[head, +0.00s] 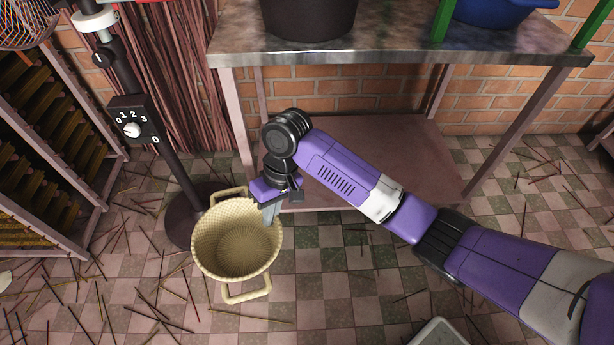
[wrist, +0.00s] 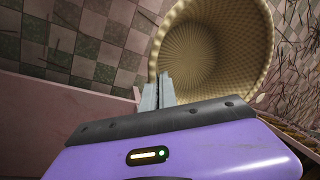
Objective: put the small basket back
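The small basket (head: 236,250) is cream-coloured, woven, round and empty, with two loop handles. In the head view it appears upright, left of centre, above or on the tiled floor; I cannot tell which. My gripper (head: 270,215) is at its right rim, with the grey fingers pointing down across the rim. In the wrist view the fingers (wrist: 158,92) are close together at the edge of the basket (wrist: 215,50), and the rim appears to be between them. The fingertips are partly hidden by the basket wall.
A metal-topped table (head: 400,62) with a lower shelf stands behind, holding a dark pot (head: 308,14) and a blue basin (head: 490,10). A fan stand (head: 150,130) is just left of the basket. A wooden rack (head: 40,150) is at far left. Thin sticks litter the floor.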

